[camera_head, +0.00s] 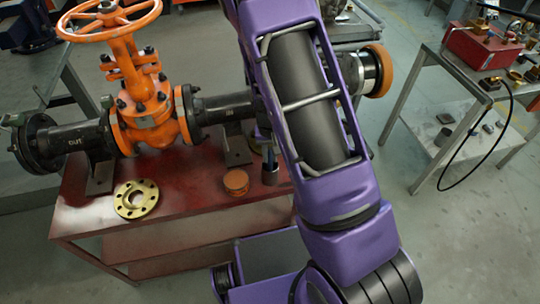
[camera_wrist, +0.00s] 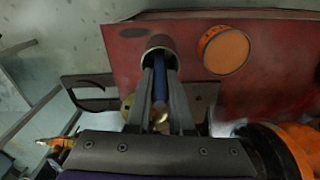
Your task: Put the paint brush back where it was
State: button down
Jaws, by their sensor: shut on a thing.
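My gripper (camera_wrist: 160,72) is shut on the paint brush (camera_wrist: 160,88), whose blue handle shows between the two fingers in the wrist view. A small grey cup (camera_head: 270,174) stands on the red table (camera_head: 190,205), just left of my arm in the head view. The cup's round rim and dark mouth (camera_wrist: 158,43) also show in the wrist view, in line with the far end of the brush. That end seems to be at or in the mouth; its depth and the bristles are hidden.
An orange round tin (camera_head: 236,182) stands close left of the cup. A yellow flange (camera_head: 136,199) lies further left. The orange gate valve (camera_head: 145,110) and its black pipe run behind. A side bench with a red box (camera_head: 482,46) stands at the right.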

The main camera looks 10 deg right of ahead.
jog(key=shift+f, duration=0.15)
jog(key=c, duration=0.8)
grip_release()
jog(key=shift+r, duration=0.25)
jog(key=r, duration=0.4)
jog(key=r+p, duration=0.1)
jog(key=r, duration=0.7)
jog(key=shift+s, duration=0.25)
jog(key=shift+a, duration=0.1)
